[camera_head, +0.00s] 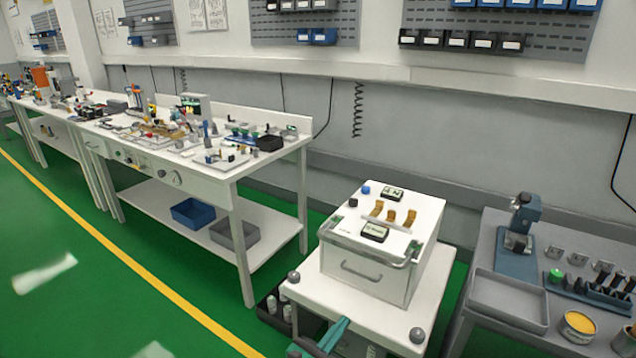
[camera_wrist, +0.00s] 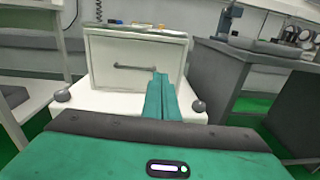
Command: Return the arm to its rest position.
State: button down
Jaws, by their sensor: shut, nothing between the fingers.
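My gripper (camera_wrist: 161,76) shows in the wrist view as two teal fingers pressed together, shut and empty. The fingers point toward the front of a white cart with a drawer unit (camera_wrist: 136,70). In the head view my gripper (camera_head: 345,322) is at the bottom edge, low in front of the same white cart (camera_head: 369,272). It appears over or just in front of the cart's lower top; I cannot tell whether it touches. Most of my arm is out of the frame.
A white workbench (camera_head: 200,190) with many small parts stands at the left, with blue (camera_head: 192,213) and grey bins on its lower shelf. A grey table (camera_head: 500,255) with a press and a yellow-topped tin (camera_head: 578,326) stands at the right. Green floor (camera_head: 90,270) is open at the left.

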jog(key=s+d+r+m+g, duration=0.1)
jog(key=d+r+m+g, duration=0.35)
jog(key=d+m, duration=0.35)
jog(key=s+d+r+m+g+y, duration=0.1)
jog(key=d+r+m+g, duration=0.4)
jog(key=d, duration=0.4)
jog(key=s+d+r+m+g, duration=0.1)
jog(key=d+r+m+g, duration=0.2)
jog(key=d+m+g, duration=0.5)
jog(key=s+d+r+m+t+y, duration=0.1)
jog(key=s+d+r+m+y, duration=0.2)
jog(key=s, duration=0.4)
jog(key=s+d+r+m+t+y, duration=0.1)
jog(key=s+d+r+m+y, duration=0.2)
jog(key=s+r+m, duration=0.3)
jog(key=s+d+r+m+t+y, duration=0.1)
jog(key=s+d+r+m+y, duration=0.2)
jog(key=s, duration=0.5)
notch_tip(320, 180, up, 2)
jog(key=shift+s+d+r+m, duration=0.2)
jog(key=shift+s+d+m, duration=0.25)
jog(key=shift+m, duration=0.55)
